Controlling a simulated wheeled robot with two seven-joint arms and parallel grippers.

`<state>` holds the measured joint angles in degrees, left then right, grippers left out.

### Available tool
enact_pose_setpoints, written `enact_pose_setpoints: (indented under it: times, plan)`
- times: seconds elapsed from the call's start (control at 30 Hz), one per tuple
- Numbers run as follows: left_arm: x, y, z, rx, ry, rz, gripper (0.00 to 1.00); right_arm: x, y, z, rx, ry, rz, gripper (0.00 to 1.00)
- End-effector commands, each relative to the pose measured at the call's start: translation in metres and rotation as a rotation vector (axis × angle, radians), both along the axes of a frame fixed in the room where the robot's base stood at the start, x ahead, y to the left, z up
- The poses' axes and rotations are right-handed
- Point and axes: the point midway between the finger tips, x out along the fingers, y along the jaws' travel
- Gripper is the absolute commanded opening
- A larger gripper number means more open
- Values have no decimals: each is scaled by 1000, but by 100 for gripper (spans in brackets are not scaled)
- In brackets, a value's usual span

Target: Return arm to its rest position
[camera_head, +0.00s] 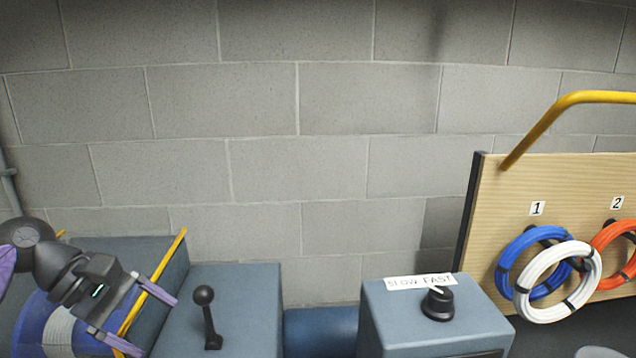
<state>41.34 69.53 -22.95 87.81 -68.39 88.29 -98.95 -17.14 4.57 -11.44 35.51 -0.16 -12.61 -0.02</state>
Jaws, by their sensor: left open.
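My left arm comes in at the lower left of the head view, with its left gripper (152,316) pointing right and down. Its two purple fingers are apart and nothing is held between them. The gripper is left of a black ball-topped lever (206,318) and does not touch it. A yellow bar (172,256) passes behind the gripper. My right gripper is not in view.
The lever stands on a blue-grey housing (250,300). A control box (400,325) with a black knob (438,304) and a "SLOW FAST" label is right of it. A wooden board (510,200) holds coiled rings (560,285). A block wall (300,110) closes the back.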

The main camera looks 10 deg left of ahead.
Motion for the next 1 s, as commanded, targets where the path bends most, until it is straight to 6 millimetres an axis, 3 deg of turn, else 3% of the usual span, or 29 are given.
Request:
enact_pose_setpoints:
  times: [0.27,0.4,0.5,0.57,0.63,0.7,0.77,0.8,0.9,1.0]
  plan:
    - [27,-81,-4,-418,28,178,89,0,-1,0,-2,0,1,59]
    - [39,-126,6,-799,153,370,89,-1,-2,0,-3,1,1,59]
    - [47,-145,13,-1159,341,580,89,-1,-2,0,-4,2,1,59]
    - [52,-146,12,-1425,519,761,89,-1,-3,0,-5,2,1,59]
    - [54,-134,-5,-1772,797,1041,89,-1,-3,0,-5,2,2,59]
    - [45,-116,-42,-2087,1093,1361,89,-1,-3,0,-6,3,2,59]
    - [27,-104,-79,-2295,1309,1629,89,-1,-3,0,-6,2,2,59]
    - [12,-100,-103,2135,-1269,-1600,89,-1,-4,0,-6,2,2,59]
    - [-32,-99,-150,1726,-1087,-1464,89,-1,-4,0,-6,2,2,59]
    - [-76,-105,-181,1426,-917,-1361,89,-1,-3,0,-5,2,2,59]
